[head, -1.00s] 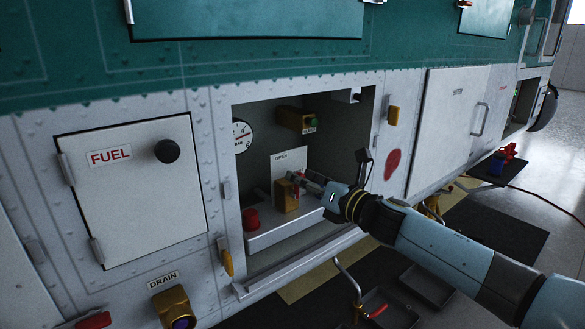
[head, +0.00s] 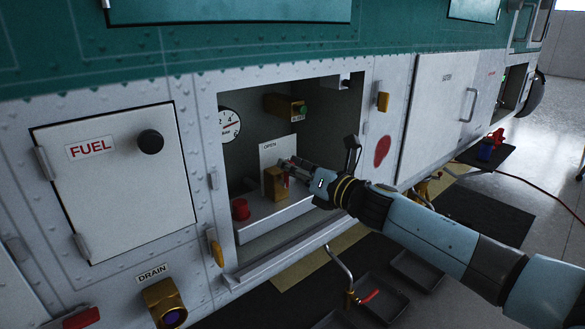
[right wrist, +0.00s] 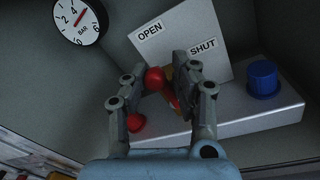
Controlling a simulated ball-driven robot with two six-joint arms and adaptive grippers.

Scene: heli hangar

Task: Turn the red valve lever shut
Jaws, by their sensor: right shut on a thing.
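The brass valve body (head: 275,184) sits inside the open bay, in front of a white plate (head: 268,153) reading OPEN. In the right wrist view the plate (right wrist: 180,45) reads OPEN at left and SHUT at right. The red valve lever (right wrist: 155,79) has a round end and shows between the fingers of my right gripper (right wrist: 158,85), on the OPEN side. My right gripper (head: 289,168) is shut on the lever; its fingers partly hide the lever and valve body. My left gripper is in neither current view.
A red knob (head: 240,209) and a blue cap (right wrist: 262,78) stand on the bay's ledge, on either side of the valve. A pressure gauge (head: 229,124) and a brass fitting with a green button (head: 285,106) are above.

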